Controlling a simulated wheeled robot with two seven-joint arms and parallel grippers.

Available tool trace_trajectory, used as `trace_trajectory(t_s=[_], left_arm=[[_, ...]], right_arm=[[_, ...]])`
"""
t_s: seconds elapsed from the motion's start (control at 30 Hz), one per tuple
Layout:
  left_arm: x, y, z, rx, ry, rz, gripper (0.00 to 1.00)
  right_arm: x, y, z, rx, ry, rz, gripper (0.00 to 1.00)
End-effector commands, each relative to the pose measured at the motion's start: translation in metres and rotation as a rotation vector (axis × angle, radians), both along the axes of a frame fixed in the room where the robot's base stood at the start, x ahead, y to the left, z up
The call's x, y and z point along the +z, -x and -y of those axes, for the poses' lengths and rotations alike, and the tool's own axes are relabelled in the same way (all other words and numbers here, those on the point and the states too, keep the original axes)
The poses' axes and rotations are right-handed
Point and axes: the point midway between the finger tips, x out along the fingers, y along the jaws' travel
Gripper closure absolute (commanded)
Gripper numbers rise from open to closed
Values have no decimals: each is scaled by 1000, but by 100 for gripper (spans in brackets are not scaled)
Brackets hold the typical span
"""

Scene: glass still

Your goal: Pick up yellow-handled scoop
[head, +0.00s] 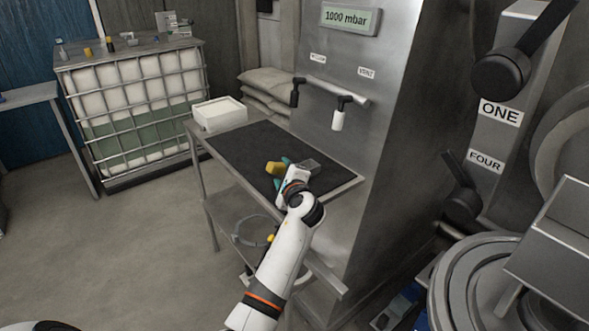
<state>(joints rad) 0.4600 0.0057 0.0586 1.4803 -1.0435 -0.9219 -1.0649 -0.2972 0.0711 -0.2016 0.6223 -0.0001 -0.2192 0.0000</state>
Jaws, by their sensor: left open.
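The scoop lies on the dark mat of the small metal table. Its yellow handle (273,168) points left, and what looks like its grey metal bowl (309,166) shows to the right. My left gripper (281,172) is at the scoop, with its teal fingertips apart near the handle. It is open. The gripper and wrist hide the middle of the scoop, and I cannot tell whether the fingers touch it. My right gripper is not in view.
A white box (221,114) stands at the table's back left corner. The dark mat (238,148) is otherwise clear. A steel cabinet (392,110) with two handled valves rises behind the table. A caged tank (130,118) stands at the left, and large steel equipment (480,285) at the right.

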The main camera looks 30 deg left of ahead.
Motion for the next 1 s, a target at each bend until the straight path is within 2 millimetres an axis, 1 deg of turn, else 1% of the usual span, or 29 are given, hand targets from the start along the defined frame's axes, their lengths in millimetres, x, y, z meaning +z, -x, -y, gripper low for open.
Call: trace_trajectory(t_s=[0.03,0.1,0.17,0.27,0.47,0.6,0.9,0.97,1.0], left_arm=[[-1,-5,-6,2,-1,-1,47],[-3,-10,-11,1,-1,-1,47],[-4,-13,-14,0,0,-1,47],[-6,-17,-18,1,0,0,47],[-19,-35,-36,1,1,-3,47],[-21,-46,-48,1,0,0,47],[-22,-49,-51,-1,0,0,47],[-22,-49,-51,-1,0,0,57],[-22,-49,-50,-1,0,0,64]], right_arm=[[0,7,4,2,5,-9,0],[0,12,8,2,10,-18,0],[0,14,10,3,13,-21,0],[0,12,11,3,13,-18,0],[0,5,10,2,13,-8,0],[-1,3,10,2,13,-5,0],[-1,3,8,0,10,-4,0],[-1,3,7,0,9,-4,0],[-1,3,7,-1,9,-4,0]])
